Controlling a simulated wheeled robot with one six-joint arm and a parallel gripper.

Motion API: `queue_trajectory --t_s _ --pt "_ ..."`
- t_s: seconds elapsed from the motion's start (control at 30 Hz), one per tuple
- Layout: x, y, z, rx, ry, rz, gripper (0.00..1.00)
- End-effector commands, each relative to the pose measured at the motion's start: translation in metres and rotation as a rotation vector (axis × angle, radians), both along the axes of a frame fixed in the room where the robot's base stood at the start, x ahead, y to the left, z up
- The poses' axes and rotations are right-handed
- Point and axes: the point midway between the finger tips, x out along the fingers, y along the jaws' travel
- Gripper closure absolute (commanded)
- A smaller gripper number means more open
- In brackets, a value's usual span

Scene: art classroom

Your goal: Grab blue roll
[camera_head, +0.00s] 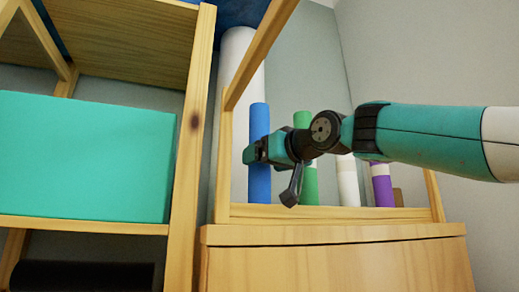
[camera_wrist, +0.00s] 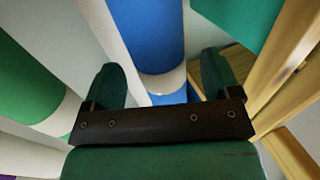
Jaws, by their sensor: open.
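The blue roll (camera_head: 260,180) stands upright in the wooden rack on the cabinet, at the left end of the row of rolls. In the wrist view the blue roll (camera_wrist: 150,40) shows at the top middle, with a white band at its lower end. My gripper (camera_head: 255,152) is at the blue roll's mid-height in the head view. In the wrist view my gripper (camera_wrist: 160,80) is open, with the roll between and beyond its two fingers. I cannot tell whether either finger touches it.
A green roll (camera_head: 304,119), a white roll (camera_head: 347,180) and a purple-and-white roll (camera_head: 382,188) stand to the right. A tall white roll (camera_head: 236,60) is behind. A wooden shelf post (camera_head: 193,130) is close on the left, beside a teal box (camera_head: 85,155).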

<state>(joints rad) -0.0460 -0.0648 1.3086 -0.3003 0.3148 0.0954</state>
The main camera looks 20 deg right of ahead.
Motion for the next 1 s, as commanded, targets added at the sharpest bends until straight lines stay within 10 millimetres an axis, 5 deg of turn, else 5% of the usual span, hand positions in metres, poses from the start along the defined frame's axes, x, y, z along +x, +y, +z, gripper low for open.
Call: queue_trajectory --t_s 0.37,0.67,1.0 --pt "0.018 0.006 0.000 0.001 -0.002 0.000 0.18" --pt "0.017 0.006 0.001 0.001 -0.002 0.000 0.78" --pt "0.017 0.006 0.004 0.000 -0.004 0.000 0.78"
